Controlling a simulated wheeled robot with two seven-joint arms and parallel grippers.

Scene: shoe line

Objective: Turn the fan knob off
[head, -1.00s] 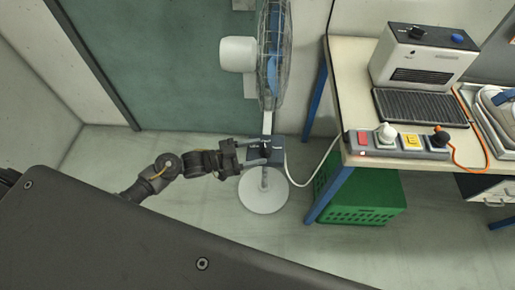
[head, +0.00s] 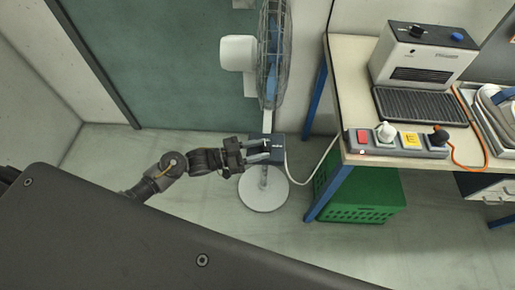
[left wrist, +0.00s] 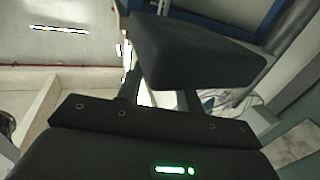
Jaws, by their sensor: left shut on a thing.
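The standing fan has a blue-grey control box (head: 279,141) on its pole, above a round white base (head: 263,192). My left gripper (head: 267,150) reaches in from the left, with its fingers at the front of this box. It is shut on the fan knob, which is mostly hidden between the fingers. My right gripper is not in view.
A workbench (head: 345,100) stands to the right, with a power strip (head: 395,143) and a grey heater (head: 422,55) on it. A green crate (head: 360,200) is under it. The fan's white cable (head: 315,170) runs to the bench. The floor left of the fan is clear.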

